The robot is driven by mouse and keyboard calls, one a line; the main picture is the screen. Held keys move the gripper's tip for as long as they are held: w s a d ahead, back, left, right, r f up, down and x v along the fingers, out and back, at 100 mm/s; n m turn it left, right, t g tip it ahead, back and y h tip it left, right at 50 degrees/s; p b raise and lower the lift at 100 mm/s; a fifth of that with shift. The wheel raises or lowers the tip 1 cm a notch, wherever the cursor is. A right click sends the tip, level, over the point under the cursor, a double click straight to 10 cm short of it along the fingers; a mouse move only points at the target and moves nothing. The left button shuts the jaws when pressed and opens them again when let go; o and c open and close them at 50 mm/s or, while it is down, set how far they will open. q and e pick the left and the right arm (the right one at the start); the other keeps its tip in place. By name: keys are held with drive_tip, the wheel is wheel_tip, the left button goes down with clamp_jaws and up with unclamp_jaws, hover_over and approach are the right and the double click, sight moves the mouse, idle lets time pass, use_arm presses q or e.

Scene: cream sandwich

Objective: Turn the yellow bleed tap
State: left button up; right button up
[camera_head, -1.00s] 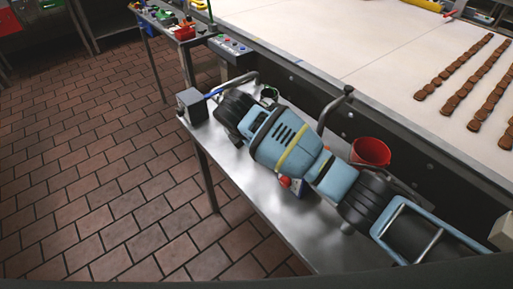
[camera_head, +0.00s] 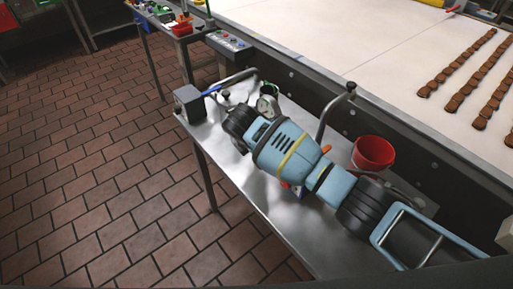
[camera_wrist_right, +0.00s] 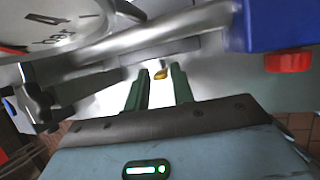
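The yellow bleed tap (camera_wrist_right: 160,74) shows small in the right wrist view, beside a bright metal surface. My right gripper (camera_wrist_right: 161,82) has its two green fingers apart. The tap appears in the gap between the fingertips; I cannot tell whether it lies between them or just beyond, and no contact shows. In the head view my right arm reaches from the lower right over the steel bench (camera_head: 225,170), and its gripper is hidden. A round pressure gauge (camera_wrist_right: 45,22) marked "bar" is close at upper left in the wrist view. My left gripper is not in view.
A metal pipe (camera_wrist_right: 150,38) crosses above the fingers in the wrist view. A blue block (camera_wrist_right: 275,22) with a red knob (camera_wrist_right: 288,61) is at upper right. In the head view a red bucket (camera_head: 373,153) stands right of my arm, and a grey box (camera_head: 189,104) at the bench's left end.

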clamp_jaws()
drive_tip(key=shift+s+d+r+t+y+p, duration=0.15)
drive_tip(key=shift+s+d+t+y+p, duration=0.35)
drive_tip(key=shift+p, duration=0.4)
drive_tip(key=shift+f+t, duration=0.2)
drive_tip(key=shift+t, duration=0.2)
drive_tip(key=shift+s+f+m+t+y+p, duration=0.2)
drive_tip(key=shift+f+m+t+y+p, duration=0.1)
drive_tip(key=shift+t, duration=0.1)
drive_tip(key=shift+s+d+f+t+y, duration=0.3)
drive_tip(key=shift+f+t+y, duration=0.1)
drive_tip(key=shift+t, duration=0.2)
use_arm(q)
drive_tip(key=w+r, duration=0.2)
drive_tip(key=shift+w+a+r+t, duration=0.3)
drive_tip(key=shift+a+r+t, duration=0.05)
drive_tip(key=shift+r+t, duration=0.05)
use_arm(e)
drive_tip(key=shift+s+m+t, duration=0.15)
drive_tip(key=shift+m+t, duration=0.15)
drive_tip(key=shift+t, duration=0.1)
drive_tip(key=shift+o, duration=1.9)
unclamp_jaws()
